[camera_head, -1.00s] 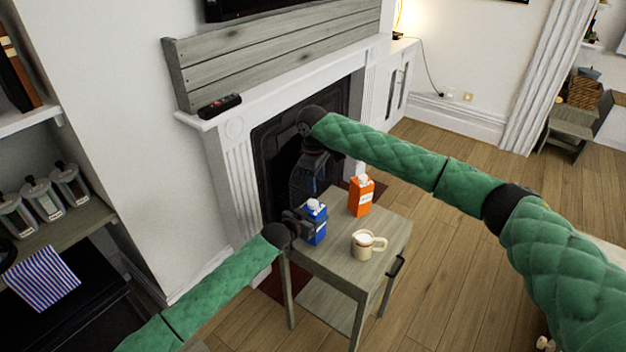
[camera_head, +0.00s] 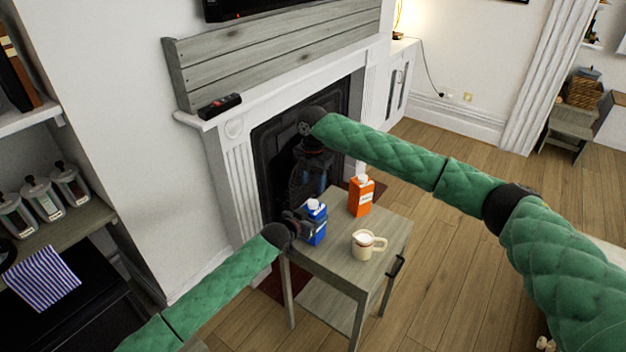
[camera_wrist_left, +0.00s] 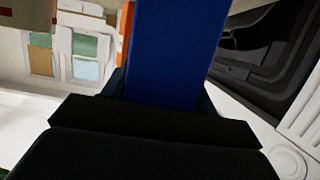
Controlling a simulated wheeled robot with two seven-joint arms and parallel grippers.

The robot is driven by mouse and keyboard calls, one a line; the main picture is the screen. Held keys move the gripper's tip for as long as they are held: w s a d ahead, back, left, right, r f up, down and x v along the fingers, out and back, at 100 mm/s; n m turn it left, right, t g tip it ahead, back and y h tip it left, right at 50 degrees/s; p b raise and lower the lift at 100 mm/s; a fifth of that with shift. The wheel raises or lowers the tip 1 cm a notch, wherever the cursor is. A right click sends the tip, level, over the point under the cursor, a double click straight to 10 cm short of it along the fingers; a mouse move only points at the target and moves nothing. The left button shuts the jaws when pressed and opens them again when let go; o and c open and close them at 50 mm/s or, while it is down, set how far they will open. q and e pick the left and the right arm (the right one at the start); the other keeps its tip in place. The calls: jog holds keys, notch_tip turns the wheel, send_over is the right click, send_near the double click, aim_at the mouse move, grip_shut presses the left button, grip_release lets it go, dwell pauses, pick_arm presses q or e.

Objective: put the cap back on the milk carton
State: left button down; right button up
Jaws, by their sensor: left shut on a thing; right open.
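The blue carton (camera_head: 315,224), which I take for the milk carton, stands upright near the left edge of the small grey table (camera_head: 335,262). Its top looks white; whether a cap sits there is too small to tell. My left gripper (camera_head: 299,224) is shut on the carton's side. In the left wrist view the blue carton (camera_wrist_left: 172,50) fills the space between the dark fingers. My right gripper (camera_head: 312,188) is open, pointing down behind and above the blue carton, before the dark fireplace. Its fingertips are hard to make out. I cannot make out a loose cap.
An orange carton (camera_head: 361,197) with a white top stands at the back of the table. A cream jug (camera_head: 366,244) with pale liquid stands near the front right. The fireplace surround (camera_head: 238,175) is close behind. The table's front middle is clear.

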aim_at(313, 202)
jog(key=shift+n, duration=0.4)
jog(key=shift+f, duration=0.1)
jog(key=shift+f, duration=3.9)
jog(key=shift+c, duration=0.2)
grip_shut()
